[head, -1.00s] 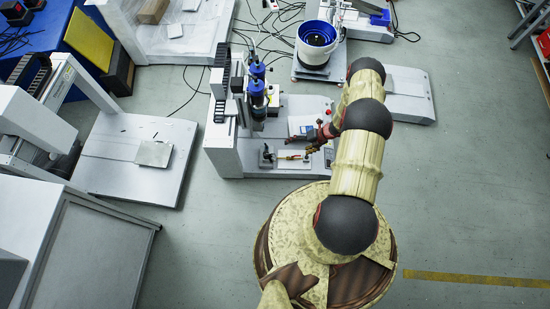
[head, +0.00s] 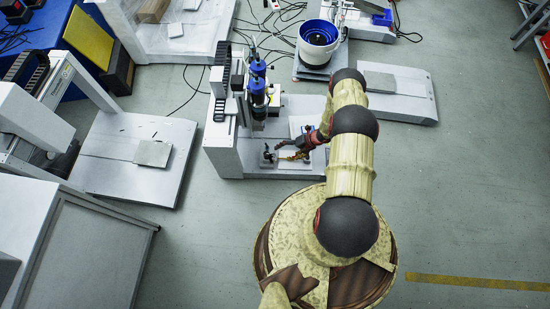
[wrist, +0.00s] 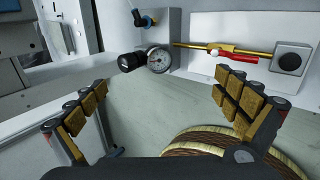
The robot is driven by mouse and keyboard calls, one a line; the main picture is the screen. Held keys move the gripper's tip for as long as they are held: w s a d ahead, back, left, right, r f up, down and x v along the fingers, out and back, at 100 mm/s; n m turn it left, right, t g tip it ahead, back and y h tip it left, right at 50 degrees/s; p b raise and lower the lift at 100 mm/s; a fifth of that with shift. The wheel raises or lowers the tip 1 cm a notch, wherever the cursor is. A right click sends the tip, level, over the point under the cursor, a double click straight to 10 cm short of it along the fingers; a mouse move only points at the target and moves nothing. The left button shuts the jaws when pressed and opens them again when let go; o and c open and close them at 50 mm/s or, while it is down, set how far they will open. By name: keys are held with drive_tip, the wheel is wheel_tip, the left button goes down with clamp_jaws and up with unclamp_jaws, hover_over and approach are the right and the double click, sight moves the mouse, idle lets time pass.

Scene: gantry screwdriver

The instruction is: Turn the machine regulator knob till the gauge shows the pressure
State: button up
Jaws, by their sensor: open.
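Nothing touches the knob. In the head view my gripper (head: 295,149) is over the front of the screwdriver machine (head: 225,158); the knob cannot be made out there.
A brass pipe with a red handle (wrist: 238,57) and a black round button (wrist: 290,61) are right of the gauge. A blue fitting (wrist: 148,21) sits above it. The machine's blue screwdriver column (head: 257,90) stands behind my gripper. Open floor (head: 470,200) lies to the right.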

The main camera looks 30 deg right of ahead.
drive_tip(key=p+v, duration=0.2)
drive_tip(key=v, duration=0.8)
drive_tip(key=shift+p, duration=0.35)
